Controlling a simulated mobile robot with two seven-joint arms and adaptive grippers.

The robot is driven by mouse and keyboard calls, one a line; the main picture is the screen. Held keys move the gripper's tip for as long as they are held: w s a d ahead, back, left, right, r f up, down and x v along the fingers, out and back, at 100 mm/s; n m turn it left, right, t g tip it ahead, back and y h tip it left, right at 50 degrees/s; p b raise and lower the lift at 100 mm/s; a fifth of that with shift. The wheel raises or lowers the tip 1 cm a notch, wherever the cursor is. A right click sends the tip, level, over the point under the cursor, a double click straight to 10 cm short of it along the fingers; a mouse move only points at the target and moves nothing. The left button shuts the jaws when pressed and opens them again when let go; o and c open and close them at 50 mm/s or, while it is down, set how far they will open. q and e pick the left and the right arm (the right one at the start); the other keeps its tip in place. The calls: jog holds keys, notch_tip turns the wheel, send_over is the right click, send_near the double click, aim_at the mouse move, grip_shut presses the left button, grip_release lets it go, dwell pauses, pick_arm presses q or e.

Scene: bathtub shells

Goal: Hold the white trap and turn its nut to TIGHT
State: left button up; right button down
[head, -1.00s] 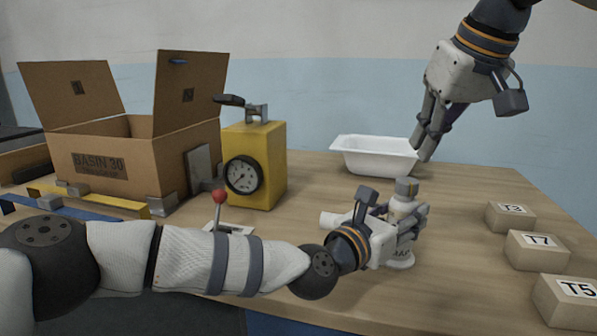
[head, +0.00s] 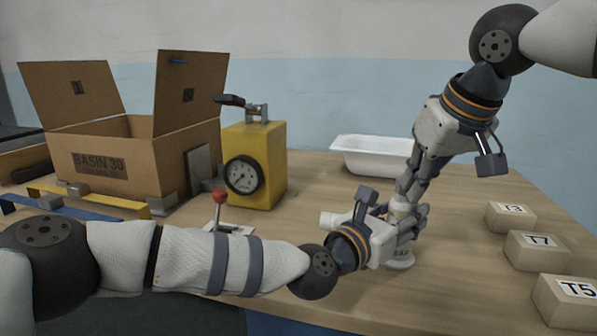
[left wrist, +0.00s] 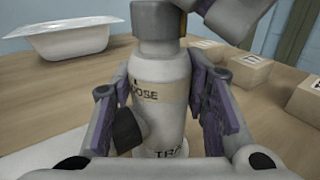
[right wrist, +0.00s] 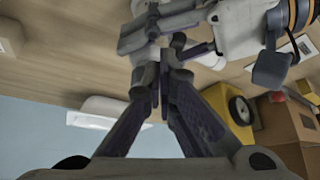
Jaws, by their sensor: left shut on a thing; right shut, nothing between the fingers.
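The white trap (head: 400,258) stands upright on the table, with a side stub pointing left. My left gripper (head: 408,222) is shut around its body. In the left wrist view the trap (left wrist: 163,120) shows between the fingers, with a tan band reading "...OOSE" and part of a "TRA..." label. The grey nut (left wrist: 160,20) sits on top of the trap. My right gripper (head: 407,190) points down at the trap's top, its fingers shut with nothing between them. Its fingers hide the nut in the head view. Whether they touch the nut I cannot tell.
A white basin (head: 375,157) stands behind the trap. Blocks T3 (head: 510,217), T7 (head: 538,251) and T5 (head: 567,303) line the right side. A yellow gauge box (head: 262,150), a red-knobbed lever (head: 219,197) and an open carton (head: 130,180) stand left.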

jog(key=shift+w+d, duration=0.1)
jog(key=shift+w, duration=0.2)
dwell(0.4)
jog(key=shift+d, duration=0.2)
jog(key=shift+w+d+f, duration=0.1)
jog(key=shift+d, duration=0.4)
jog(key=shift+w+d+f, duration=0.1)
jog(key=shift+d, duration=0.35)
dwell(0.3)
